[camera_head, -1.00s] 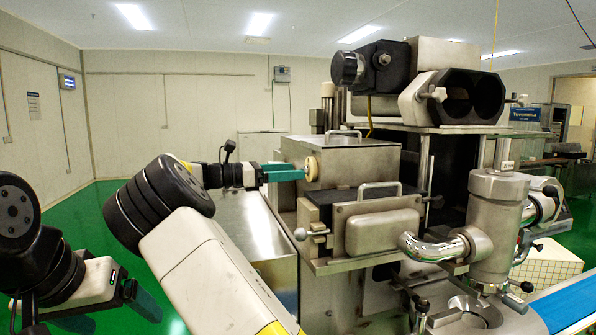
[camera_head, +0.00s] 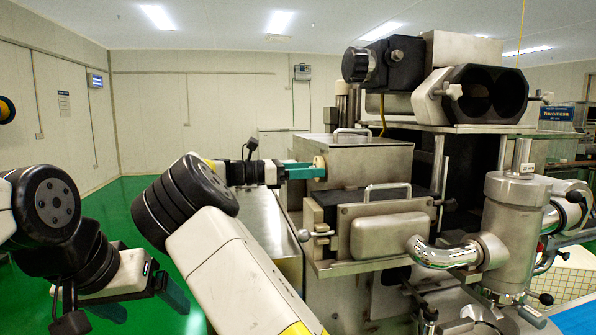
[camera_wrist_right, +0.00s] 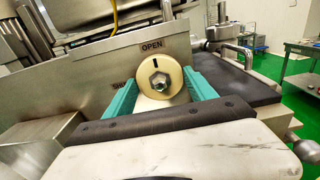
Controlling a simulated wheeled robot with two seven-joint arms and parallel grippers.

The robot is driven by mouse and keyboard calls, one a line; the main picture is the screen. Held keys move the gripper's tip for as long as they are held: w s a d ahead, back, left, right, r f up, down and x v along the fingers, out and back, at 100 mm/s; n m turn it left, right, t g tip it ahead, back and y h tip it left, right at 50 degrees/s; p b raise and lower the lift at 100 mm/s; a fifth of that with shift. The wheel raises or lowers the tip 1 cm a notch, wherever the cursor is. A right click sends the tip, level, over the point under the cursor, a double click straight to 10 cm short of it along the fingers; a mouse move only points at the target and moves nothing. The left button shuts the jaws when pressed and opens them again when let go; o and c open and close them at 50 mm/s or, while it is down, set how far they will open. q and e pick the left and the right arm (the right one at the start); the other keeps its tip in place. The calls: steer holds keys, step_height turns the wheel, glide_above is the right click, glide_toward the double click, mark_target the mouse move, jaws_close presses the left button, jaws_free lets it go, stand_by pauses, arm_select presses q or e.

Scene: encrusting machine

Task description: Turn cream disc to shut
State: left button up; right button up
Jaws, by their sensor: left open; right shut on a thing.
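The cream disc (camera_wrist_right: 157,79) with a hex nut at its centre sits on the machine's steel side panel. A dark mark near its top points towards the printed word OPEN (camera_wrist_right: 152,46). A second label (camera_wrist_right: 120,84) to its left is mostly hidden by a finger. My right gripper (camera_wrist_right: 160,86) is shut on the disc, one teal finger on each side. In the head view, the fingers (camera_head: 303,171) partly cover the disc (camera_head: 320,164). My left gripper (camera_head: 143,298) is open and empty at the lower left, over the green floor.
The steel machine box (camera_head: 365,158) has a handle on its lid. A black knob (camera_head: 358,65) and twin black openings stick out above. A steel pipe (camera_head: 440,252) and upright cylinder stand at the right. Green floor (camera_head: 115,190) is open at the left.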

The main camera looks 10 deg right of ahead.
steer(key=shift+m, duration=8.9)
steer(key=o, duration=1.4)
steer(key=a, duration=0.8)
steer(key=shift+s, duration=0.15)
